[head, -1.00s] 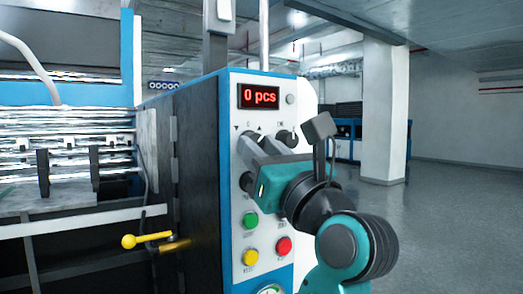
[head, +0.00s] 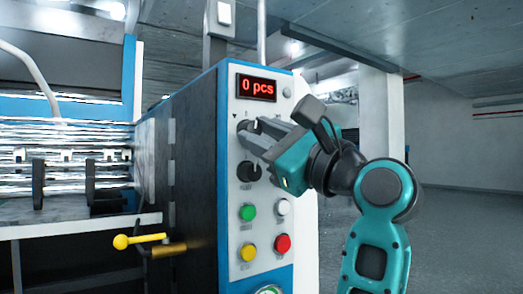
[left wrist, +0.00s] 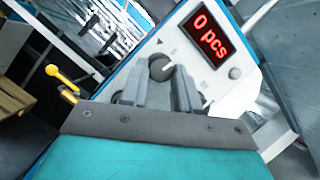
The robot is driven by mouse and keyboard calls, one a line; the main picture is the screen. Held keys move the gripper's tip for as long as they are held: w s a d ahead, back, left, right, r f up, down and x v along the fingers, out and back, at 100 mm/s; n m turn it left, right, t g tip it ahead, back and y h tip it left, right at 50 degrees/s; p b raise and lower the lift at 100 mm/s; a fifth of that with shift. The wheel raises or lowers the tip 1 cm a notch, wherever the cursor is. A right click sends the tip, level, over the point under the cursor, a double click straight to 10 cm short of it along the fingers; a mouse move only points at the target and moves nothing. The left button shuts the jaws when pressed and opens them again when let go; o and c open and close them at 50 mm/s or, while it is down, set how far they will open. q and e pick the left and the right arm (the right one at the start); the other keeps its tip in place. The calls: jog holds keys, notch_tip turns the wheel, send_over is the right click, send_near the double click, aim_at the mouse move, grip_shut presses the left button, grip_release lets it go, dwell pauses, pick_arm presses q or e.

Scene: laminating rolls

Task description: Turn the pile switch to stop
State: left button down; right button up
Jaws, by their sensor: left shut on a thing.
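The control panel (head: 233,200) of the machine carries a red display (head: 257,87) reading "0 pcs". A dark rotary knob (head: 245,127) with a white pointer line sits at the upper left below the display. I cannot read its label, so I cannot confirm it is the pile switch. My left gripper (head: 262,134) reaches it from the right, its fingers shut on the knob. In the left wrist view the knob (left wrist: 160,67) shows between the gripper's fingertips (left wrist: 163,82). A second dark knob (head: 248,171) is just below, clear of the fingers. My right gripper is out of view.
Green (head: 248,212), white (head: 283,207), yellow (head: 248,252) and red (head: 283,243) buttons sit lower on the panel. A yellow-knobbed lever (head: 140,240) sticks out at left beside the rollers. Open floor (head: 445,240) lies to the right.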

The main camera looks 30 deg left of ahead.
pick_arm(q)
jog(key=shift+n+g+b, duration=0.3)
jog(key=shift+n+g, duration=0.1)
jog(key=shift+n, duration=0.7)
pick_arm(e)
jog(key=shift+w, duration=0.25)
pick_arm(q)
jog(key=shift+w, duration=0.1)
jog(key=c, duration=0.8)
grip_release()
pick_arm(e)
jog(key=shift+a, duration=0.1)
pick_arm(q)
jog(key=shift+d, duration=0.1)
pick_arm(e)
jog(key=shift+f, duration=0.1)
pick_arm(q)
jog(key=v, duration=1.2)
jog(key=shift+d+b, duration=0.35)
jog(key=shift+d, duration=0.05)
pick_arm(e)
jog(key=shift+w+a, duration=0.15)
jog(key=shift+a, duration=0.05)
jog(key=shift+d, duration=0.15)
